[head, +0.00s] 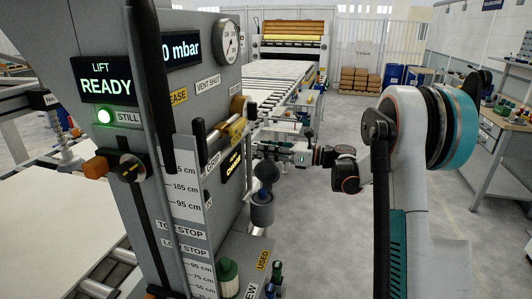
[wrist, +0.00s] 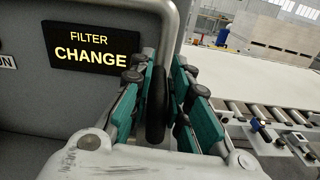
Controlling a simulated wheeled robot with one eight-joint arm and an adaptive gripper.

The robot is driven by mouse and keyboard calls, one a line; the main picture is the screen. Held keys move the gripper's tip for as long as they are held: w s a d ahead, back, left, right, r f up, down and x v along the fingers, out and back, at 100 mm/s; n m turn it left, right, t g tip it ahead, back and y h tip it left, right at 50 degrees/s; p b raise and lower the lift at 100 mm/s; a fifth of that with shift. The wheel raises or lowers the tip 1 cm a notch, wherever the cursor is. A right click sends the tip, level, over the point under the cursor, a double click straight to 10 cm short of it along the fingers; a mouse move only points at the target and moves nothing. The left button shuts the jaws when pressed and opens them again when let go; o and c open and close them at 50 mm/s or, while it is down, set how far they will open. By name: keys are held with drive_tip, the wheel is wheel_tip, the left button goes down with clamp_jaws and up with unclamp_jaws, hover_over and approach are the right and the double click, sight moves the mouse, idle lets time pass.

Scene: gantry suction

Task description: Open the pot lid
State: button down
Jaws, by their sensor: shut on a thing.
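The grey cylindrical pot (head: 262,214) stands beside the control panel in the head view. A dark rounded piece (head: 267,171) shows just above it; I cannot tell whether this is its lid. My gripper (head: 258,150) reaches in from the right, above the pot and near the panel face. In the wrist view, my gripper (wrist: 160,105) has its teal pads on both sides of a black upright rounded part (wrist: 156,104) and is shut on it. Whether that part belongs to the lid is unclear. The pot itself is not recognisable in the wrist view.
The "FILTER CHANGE" display (wrist: 92,46) is close left of my fingers. A grey pipe (wrist: 180,22) rises beyond them. A brass valve (head: 235,130) sits on the panel above the pot. Clear floor (head: 315,225) lies right of the pot.

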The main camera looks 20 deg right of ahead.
drive_tip(key=shift+w+d, duration=0.1)
drive_tip(key=shift+w, duration=0.15)
idle(0.3)
drive_tip(key=c, duration=1.6)
unclamp_jaws()
drive_tip(key=shift+o, duration=0.2)
drive_tip(key=v, duration=1.2)
